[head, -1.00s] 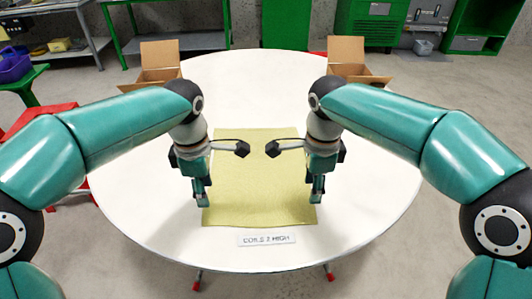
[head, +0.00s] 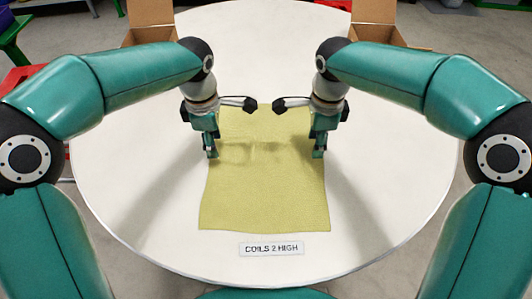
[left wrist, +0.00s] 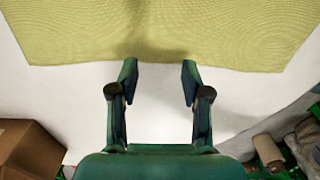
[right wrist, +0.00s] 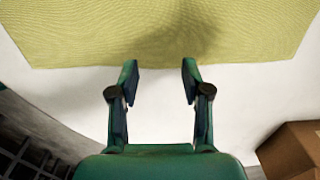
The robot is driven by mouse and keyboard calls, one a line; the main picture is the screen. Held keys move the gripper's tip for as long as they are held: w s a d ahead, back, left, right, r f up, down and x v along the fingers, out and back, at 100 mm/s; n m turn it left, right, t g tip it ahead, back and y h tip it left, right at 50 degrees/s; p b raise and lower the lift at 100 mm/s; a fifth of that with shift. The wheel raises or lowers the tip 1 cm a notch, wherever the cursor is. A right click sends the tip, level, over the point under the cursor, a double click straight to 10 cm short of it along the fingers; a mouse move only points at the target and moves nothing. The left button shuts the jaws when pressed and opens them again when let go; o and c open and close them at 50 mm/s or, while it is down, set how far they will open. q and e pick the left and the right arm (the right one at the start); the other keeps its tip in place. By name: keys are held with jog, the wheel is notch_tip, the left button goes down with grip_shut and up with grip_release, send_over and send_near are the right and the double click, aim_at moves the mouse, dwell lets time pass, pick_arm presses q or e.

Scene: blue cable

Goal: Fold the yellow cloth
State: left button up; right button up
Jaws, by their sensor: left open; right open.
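The yellow cloth (head: 265,195) lies spread on the white round table, with a band of shallow wrinkles across it in the head view. My left gripper (head: 211,154) points down at the cloth's left edge, and my right gripper (head: 319,154) points down at its right edge. Both are open, with nothing between their fingers. In the left wrist view the cloth (left wrist: 160,30) has an edge just beyond the open fingers (left wrist: 160,78). The right wrist view likewise shows the cloth (right wrist: 165,30) beyond the open fingers (right wrist: 160,78). My arms hide parts of the cloth's sides.
A label reading "COILS 2 HIGH" (head: 272,248) lies in front of the cloth. Open cardboard boxes stand at the back left (head: 150,15) and back right (head: 375,25), partly cut off by the frame.

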pick_arm(q)
jog(key=shift+f, duration=1.7)
pick_arm(e)
jog(key=shift+f, duration=1.7)
pick_arm(q)
jog(key=shift+f, duration=0.25)
pick_arm(e)
jog(key=shift+f, duration=0.25)
pick_arm(q)
jog(key=shift+r, duration=0.1)
jog(key=shift+c, duration=0.4)
pick_arm(e)
jog(key=shift+r, duration=0.1)
jog(key=shift+c, duration=0.4)
pick_arm(q)
jog(key=shift+s, duration=0.1)
jog(key=c, duration=0.5)
pick_arm(e)
jog(key=shift+s, duration=0.1)
jog(key=c, duration=0.5)
pick_arm(q)
grip_shut()
pick_arm(e)
grip_shut()
